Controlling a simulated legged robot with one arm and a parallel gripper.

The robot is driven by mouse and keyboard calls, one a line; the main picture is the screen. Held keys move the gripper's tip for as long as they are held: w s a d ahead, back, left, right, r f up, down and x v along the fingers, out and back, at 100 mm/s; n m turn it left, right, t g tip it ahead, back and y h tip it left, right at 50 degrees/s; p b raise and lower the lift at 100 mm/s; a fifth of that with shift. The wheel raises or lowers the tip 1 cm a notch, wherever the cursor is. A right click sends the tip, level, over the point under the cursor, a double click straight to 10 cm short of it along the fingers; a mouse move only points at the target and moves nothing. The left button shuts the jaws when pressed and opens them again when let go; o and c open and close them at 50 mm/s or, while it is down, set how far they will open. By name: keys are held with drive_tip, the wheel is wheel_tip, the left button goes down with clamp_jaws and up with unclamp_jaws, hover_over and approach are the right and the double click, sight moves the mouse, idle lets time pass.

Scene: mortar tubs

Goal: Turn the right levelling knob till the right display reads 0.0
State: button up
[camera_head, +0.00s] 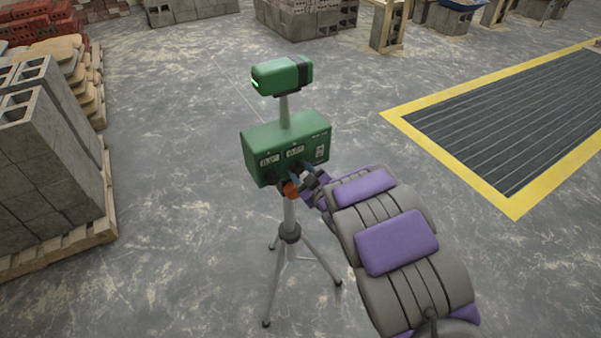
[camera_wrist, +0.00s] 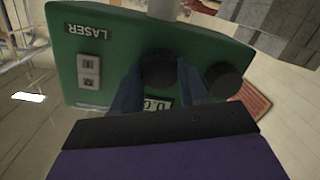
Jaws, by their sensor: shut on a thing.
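The green laser box (camera_head: 258,141) stands on a grey tripod, with two small displays and a switch panel on its front. The right display (camera_head: 295,152) seems to read near 0.0, but its digits are too small to be sure; the left display (camera_head: 269,160) is also hard to read. In the wrist view the box is upside down. My gripper (camera_wrist: 158,82) has its two blue fingers either side of the right black knob (camera_wrist: 157,67), shut on it. The other knob (camera_wrist: 225,79) is free beside the fingers. The right display (camera_wrist: 160,103) is partly hidden there.
A green laser head (camera_head: 282,76) sits on a post above the box. The tripod legs (camera_head: 318,262) spread on the concrete floor. Grey blocks on a pallet (camera_head: 50,150) stand at left, and a yellow-edged grating (camera_head: 490,120) lies at right. Floor around the tripod is clear.

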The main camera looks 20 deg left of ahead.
drive_tip(key=shift+f, duration=0.1)
drive_tip(key=o, duration=1)
drive_tip(key=shift+o, duration=0.2)
drive_tip(key=p+v, duration=1.3)
drive_tip(key=v, duration=0.4)
drive_tip(key=shift+s+p, duration=0.15)
drive_tip(key=shift+p, duration=0.25)
drive_tip(key=shift+d, duration=0.1)
